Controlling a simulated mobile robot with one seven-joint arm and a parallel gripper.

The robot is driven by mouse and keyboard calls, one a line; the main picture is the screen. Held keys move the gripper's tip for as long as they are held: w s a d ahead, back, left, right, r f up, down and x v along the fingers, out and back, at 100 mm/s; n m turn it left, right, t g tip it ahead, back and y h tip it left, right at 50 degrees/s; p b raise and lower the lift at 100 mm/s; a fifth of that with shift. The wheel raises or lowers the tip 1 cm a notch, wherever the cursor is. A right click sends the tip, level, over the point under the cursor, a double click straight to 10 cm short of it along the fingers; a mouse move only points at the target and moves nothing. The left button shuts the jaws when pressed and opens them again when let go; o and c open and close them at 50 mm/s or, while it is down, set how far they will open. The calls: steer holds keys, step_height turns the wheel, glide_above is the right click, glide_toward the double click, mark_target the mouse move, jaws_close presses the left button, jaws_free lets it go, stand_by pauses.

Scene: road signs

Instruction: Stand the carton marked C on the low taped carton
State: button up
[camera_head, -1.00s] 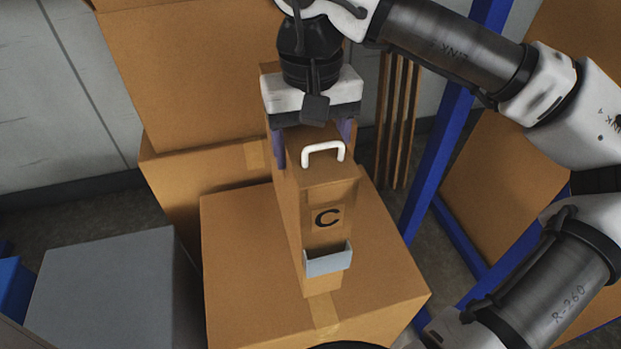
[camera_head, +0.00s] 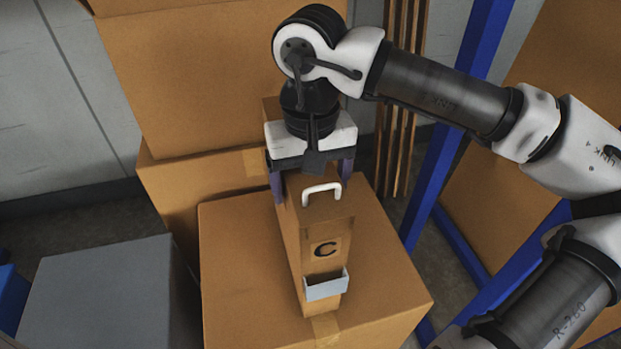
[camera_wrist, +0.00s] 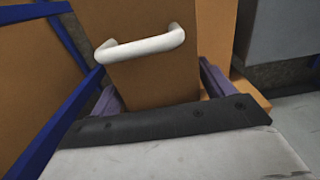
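The carton marked C (camera_head: 312,265) is tall, narrow and brown, with a white handle on top and a small grey-blue tray low on its front. It is upright over the low taped carton (camera_head: 245,270), its base at or very near the top face; contact is hard to tell. My gripper (camera_head: 313,188) has its purple fingers on both sides of the carton's upper part, shut on it. In the wrist view, the white handle (camera_wrist: 140,46) and the carton's top (camera_wrist: 155,85) show between the fingers.
Large brown cartons (camera_head: 205,75) are stacked behind. A grey box (camera_head: 100,290) stands at left, with a blue one (camera_head: 8,290) beyond it. A blue rack post (camera_head: 445,150) rises at right. The low carton's top is bare on both sides.

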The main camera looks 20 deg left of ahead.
steer(key=shift+o, duration=0.7)
steer(key=shift+r, duration=0.3)
step_height(320, 180, up, 12)
steer(key=p, duration=0.2)
steer(key=shift+f, duration=0.15)
steer(key=shift+s, duration=0.1)
